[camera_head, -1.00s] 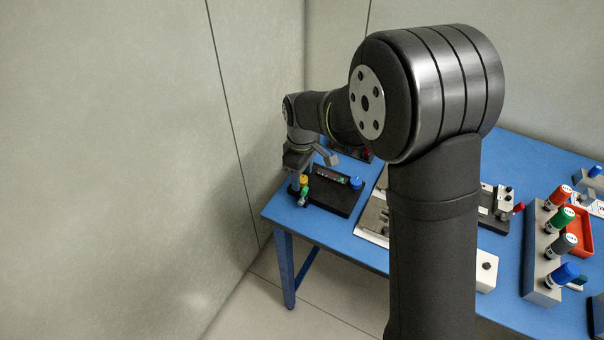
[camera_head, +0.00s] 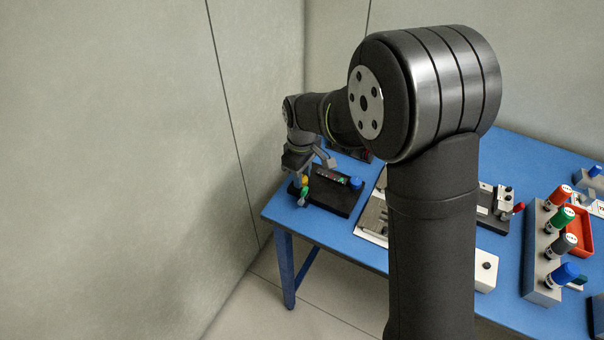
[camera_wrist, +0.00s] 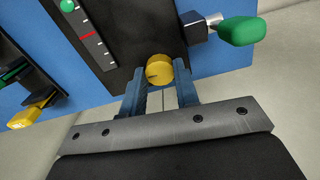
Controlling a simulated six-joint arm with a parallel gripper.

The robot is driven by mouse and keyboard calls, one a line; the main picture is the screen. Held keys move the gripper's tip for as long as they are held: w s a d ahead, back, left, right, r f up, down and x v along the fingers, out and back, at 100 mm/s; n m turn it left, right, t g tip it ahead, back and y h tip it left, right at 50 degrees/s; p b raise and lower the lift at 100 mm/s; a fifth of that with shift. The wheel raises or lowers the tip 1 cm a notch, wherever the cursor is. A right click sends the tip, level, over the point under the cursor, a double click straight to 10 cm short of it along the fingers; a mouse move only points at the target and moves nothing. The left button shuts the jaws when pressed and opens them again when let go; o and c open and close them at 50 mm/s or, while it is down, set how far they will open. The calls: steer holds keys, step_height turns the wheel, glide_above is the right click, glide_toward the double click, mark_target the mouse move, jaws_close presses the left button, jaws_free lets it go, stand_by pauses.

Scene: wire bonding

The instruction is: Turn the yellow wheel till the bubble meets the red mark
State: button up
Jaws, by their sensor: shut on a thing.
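The yellow wheel (camera_wrist: 159,69) sits at the edge of a black base plate (camera_wrist: 130,50) in the wrist view. My gripper (camera_wrist: 160,88) is shut on the wheel, one finger at each side. In the head view the gripper (camera_head: 298,178) is small, at the left end of the black base. A green bubble (camera_wrist: 68,5) shows at the picture's top edge, apart from the red mark. In the head view the scale and bubble are too small to read.
A green-handled lever (camera_wrist: 240,30) stands close to the right of the wheel. Another yellow part (camera_wrist: 33,112) lies at the left of the wrist view. The blue table (camera_head: 375,262) also bears a block (camera_head: 545,250) with several coloured-capped pieces and a red tray (camera_head: 580,240).

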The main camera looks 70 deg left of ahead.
steer(key=m, duration=0.6)
steer(key=shift+m, duration=0.3)
steer(key=m, duration=0.3)
steer(key=shift+m, duration=0.4)
steer(key=m, duration=0.3)
steer(key=shift+m, duration=0.3)
steer(key=m, duration=0.5)
steer(key=shift+r, duration=0.1)
steer(key=m, duration=0.4)
steer(key=shift+m, duration=0.5)
steer(key=o, duration=1)
steer(key=shift+c, duration=0.2)
